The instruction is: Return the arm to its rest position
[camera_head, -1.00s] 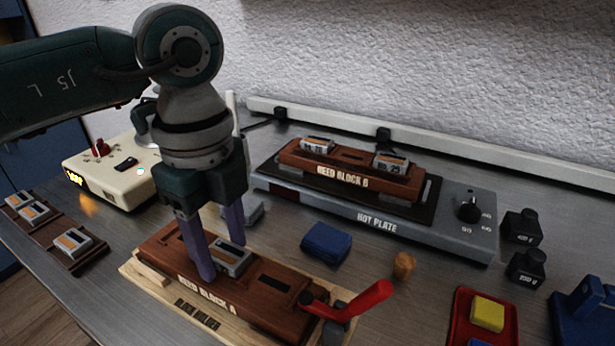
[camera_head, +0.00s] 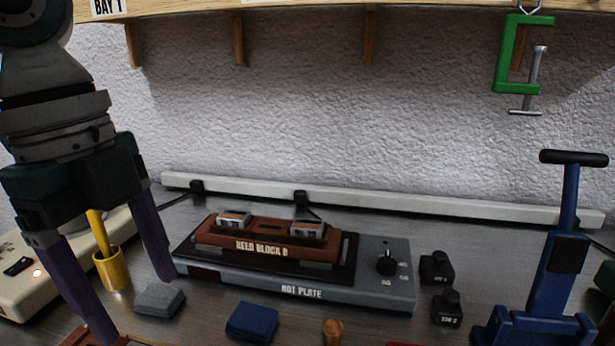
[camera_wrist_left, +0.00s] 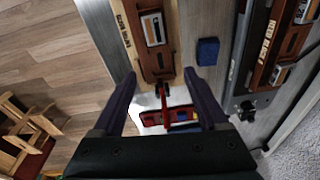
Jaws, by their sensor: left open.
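My left gripper (camera_head: 135,305) is at the left of the head view, pointing down with its two purple fingers wide apart and nothing between them. In the left wrist view the gripper (camera_wrist_left: 160,80) is also open and empty, above the bench. Reed block A (camera_wrist_left: 165,68) shows beyond the fingertips there, on its light wooden holder, with a reed unit (camera_wrist_left: 152,28) seated in it and a red lever (camera_wrist_left: 163,96) at its near end. In the head view the gripper and the frame edge hide most of that block. My right gripper is not in view.
Reed block B (camera_head: 265,246) sits on the hot plate (camera_head: 340,294). A blue stand (camera_head: 555,270) is at right; a green clamp (camera_head: 510,55) hangs above.

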